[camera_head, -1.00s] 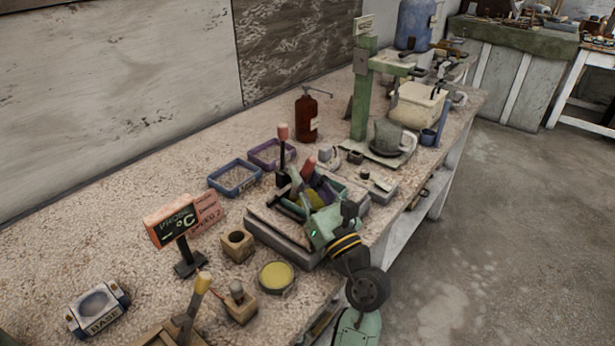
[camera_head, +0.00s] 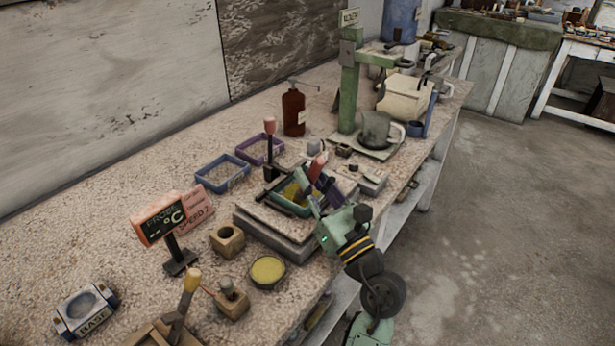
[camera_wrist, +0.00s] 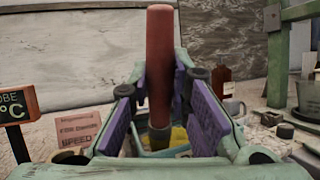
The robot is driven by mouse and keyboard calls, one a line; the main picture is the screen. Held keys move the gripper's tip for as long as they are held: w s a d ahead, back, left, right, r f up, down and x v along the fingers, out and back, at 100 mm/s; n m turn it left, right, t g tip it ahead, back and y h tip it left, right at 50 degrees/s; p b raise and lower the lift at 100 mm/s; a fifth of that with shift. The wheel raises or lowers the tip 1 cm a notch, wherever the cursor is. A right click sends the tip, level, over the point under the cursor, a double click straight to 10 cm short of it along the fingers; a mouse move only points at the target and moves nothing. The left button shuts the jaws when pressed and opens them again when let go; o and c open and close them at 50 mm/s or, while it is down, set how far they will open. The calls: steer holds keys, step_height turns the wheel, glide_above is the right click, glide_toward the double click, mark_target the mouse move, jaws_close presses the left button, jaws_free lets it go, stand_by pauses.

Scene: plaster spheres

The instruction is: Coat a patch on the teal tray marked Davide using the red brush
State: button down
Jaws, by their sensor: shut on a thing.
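The red brush (camera_head: 317,166) is held upright in my gripper (camera_head: 318,188); its red handle (camera_wrist: 160,62) stands between the purple finger pads in the wrist view. The gripper is shut on it. A teal tray (camera_head: 271,201) with yellow inside lies on a grey slab just left of and below the gripper. The gripper partly covers the tray, and the brush's lower end is hidden by the fingers, so I cannot tell whether it touches. No name on the tray is readable.
A round dish of yellow (camera_head: 268,270), a wooden block with a hole (camera_head: 228,241) and a probe sign (camera_head: 161,221) stand in front. Blue (camera_head: 222,174) and purple (camera_head: 261,150) trays lie behind. A green stand (camera_head: 349,92) and a grey jug (camera_head: 376,130) are farther back.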

mark_target(300, 188)
steer(key=shift+w+a+r, duration=0.1)
steer(key=shift+w+a, duration=0.6)
steer(key=shift+a, duration=0.3)
steer(key=shift+w+a, duration=0.7)
steer(key=shift+a, duration=0.25)
steer(key=shift+s+d+r, duration=0.65)
steer(key=shift+s+d, duration=0.05)
steer(key=shift+d, duration=0.25)
steer(key=shift+w+a+f, duration=0.2)
steer(key=shift+w+f, duration=0.1)
steer(key=shift+f, duration=0.45)
